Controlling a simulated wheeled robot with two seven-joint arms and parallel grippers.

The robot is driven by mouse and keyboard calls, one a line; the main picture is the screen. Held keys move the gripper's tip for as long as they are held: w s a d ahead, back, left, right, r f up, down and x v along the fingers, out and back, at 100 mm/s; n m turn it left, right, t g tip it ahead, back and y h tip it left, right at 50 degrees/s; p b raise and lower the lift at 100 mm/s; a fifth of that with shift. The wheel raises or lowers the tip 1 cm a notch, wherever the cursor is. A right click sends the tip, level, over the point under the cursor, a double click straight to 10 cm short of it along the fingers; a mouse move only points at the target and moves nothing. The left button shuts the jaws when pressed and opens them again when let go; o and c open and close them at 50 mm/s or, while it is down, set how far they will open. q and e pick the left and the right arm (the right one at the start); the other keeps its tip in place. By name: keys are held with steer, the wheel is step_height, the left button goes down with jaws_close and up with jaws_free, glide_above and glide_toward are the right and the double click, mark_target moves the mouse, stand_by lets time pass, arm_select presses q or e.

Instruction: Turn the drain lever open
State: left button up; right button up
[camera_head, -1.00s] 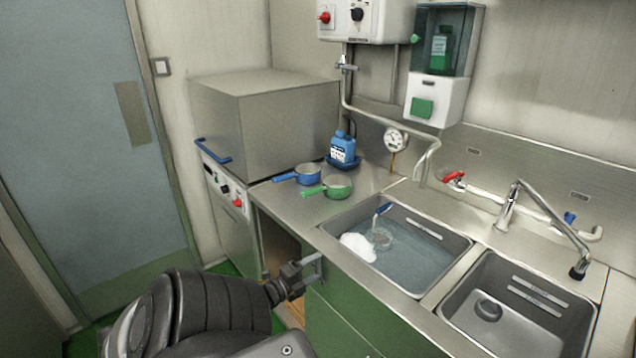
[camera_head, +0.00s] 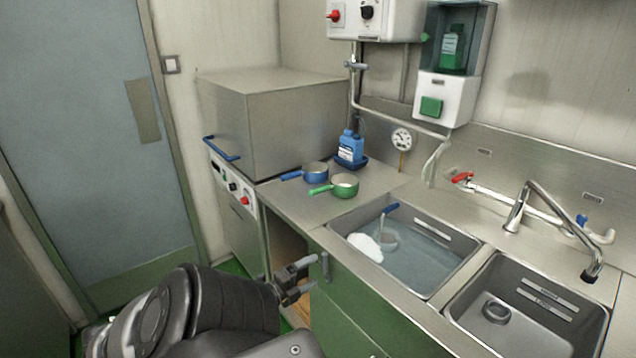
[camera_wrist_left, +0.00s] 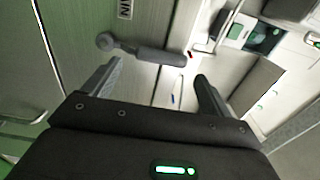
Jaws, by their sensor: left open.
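The drain lever (camera_head: 325,266) is a small grey handle on the front of the green cabinet, below the left sink's edge. In the left wrist view the lever (camera_wrist_left: 150,52) is a grey rod with a round pivot end at the left. My left gripper (camera_head: 312,275) is open and empty, just to the left of the lever in the head view. In the left wrist view the fingers (camera_wrist_left: 158,72) stand apart and the lever lies across, just beyond their tips. I see no clear contact. My right gripper is not in view.
The left sink (camera_head: 420,255) holds water, white foam and a blue-handled tool. The right sink (camera_head: 525,300) is empty of water. Blue (camera_head: 315,172) and green (camera_head: 345,186) pans and a blue bottle (camera_head: 350,146) stand on the counter. A steel box (camera_head: 270,120) stands behind at left.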

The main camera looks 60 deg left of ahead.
arm_select(q)
steer(key=b+v, duration=0.1)
steer(key=v, duration=0.6)
stand_by(0.6)
